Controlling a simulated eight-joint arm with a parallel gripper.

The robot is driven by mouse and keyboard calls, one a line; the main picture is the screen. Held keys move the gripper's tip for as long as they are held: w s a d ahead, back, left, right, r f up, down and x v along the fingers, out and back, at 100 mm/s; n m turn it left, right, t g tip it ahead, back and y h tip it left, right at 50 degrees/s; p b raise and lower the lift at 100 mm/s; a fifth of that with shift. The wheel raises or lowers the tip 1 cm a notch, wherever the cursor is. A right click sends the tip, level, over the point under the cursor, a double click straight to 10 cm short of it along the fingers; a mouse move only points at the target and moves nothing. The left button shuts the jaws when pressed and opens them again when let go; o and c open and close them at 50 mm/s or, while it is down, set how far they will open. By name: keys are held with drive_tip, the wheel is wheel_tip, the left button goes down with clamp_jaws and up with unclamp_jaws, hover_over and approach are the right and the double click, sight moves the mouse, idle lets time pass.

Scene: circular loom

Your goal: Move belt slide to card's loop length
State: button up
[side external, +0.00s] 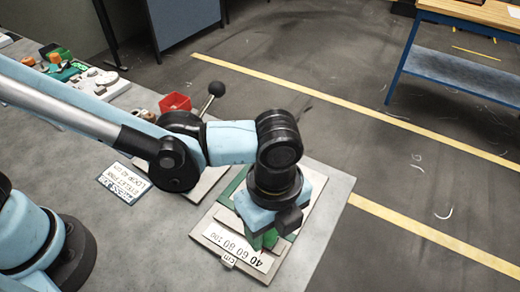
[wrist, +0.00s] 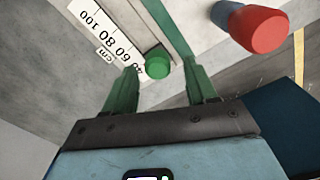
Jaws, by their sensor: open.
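The white scale (wrist: 108,38), marked 40, 60, 80, 100 and cm, also shows in the side view (side external: 232,246). A round green knob (wrist: 157,66), probably the belt slide's, sits by the 40 end. A green strip (wrist: 168,25), apparently the belt, runs beside a grey rail. My gripper (wrist: 163,76) is open, with one green finger on each side of the knob in the picture; I cannot tell the depth or any contact. In the side view my gripper (side external: 264,240) hides the slide. The card (side external: 124,183) lies left of the board, upside down, reading LOOP with a number like 42.
A red-tipped cylinder (wrist: 262,30) stands right of the belt in the wrist view. A black ball-topped lever (side external: 215,90) and a red bin (side external: 175,103) are behind my arm. Small parts (side external: 85,80) lie at the far left. The bench edge is just right of the board.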

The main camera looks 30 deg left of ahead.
sight(271, 233)
wheel_tip(271, 233, up, 11)
idle(0.4)
drive_tip(key=shift+a, duration=0.1)
drive_tip(key=w+a+f+n+t, duration=0.1)
drive_tip(key=w+a+n+t, duration=0.1)
drive_tip(key=a+n, duration=0.9)
drive_tip(key=w+a+n+t, duration=0.2)
drive_tip(key=a+n+t, duration=0.3)
drive_tip(key=a+n, duration=0.7)
drive_tip(key=a, duration=0.8)
drive_tip(key=shift+w+f, duration=0.3)
drive_tip(key=shift+f, duration=0.1)
